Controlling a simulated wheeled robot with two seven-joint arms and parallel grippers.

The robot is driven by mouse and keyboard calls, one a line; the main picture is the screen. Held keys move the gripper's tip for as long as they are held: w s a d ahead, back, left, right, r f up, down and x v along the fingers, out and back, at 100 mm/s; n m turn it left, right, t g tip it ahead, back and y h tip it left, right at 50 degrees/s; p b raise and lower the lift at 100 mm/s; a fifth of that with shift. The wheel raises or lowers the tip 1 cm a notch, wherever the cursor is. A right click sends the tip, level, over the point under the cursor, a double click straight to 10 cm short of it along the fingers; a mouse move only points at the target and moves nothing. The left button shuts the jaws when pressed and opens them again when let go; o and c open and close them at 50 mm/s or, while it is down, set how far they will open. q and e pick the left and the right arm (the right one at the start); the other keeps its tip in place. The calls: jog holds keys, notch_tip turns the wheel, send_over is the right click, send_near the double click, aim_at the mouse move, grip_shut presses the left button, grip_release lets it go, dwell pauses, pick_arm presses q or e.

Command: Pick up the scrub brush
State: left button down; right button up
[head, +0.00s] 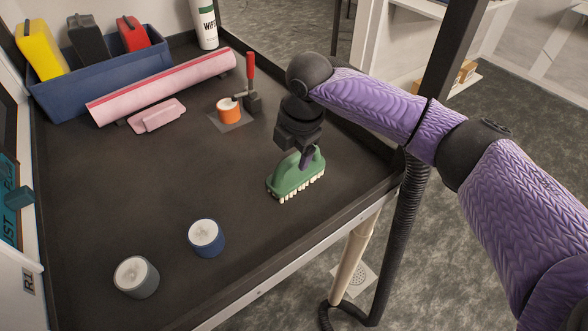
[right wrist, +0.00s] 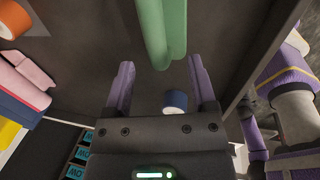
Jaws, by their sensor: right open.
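The scrub brush (head: 287,184) is green with a row of pale bristles. It stands bristles down on the dark bench top, near the right edge. My right gripper (head: 305,160) points down at its handle from above. In the right wrist view the brush's green handle (right wrist: 165,30) runs from the top edge to near the gap between the open fingers (right wrist: 161,66). The jaws are not closed on it; whether a finger touches it I cannot tell. In the head view the gripper hides part of the handle. My left gripper is in neither view.
A blue tape roll (head: 207,238) and a grey roll (head: 136,277) stand at the front. An orange roll (head: 229,111), a red-handled tool (head: 250,75), a pink roll (head: 165,86) and a blue bin (head: 65,98) are behind. A raised rim (head: 340,218) borders the bench. The middle is clear.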

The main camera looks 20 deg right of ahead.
aim_at(295, 156)
jog(key=f, duration=0.1)
jog(key=w+f, duration=0.1)
jog(key=f, duration=0.2)
jog(key=shift+w+d+b, duration=0.3)
jog(key=shift+b, duration=0.05)
jog(key=shift+f, duration=0.25)
grip_shut()
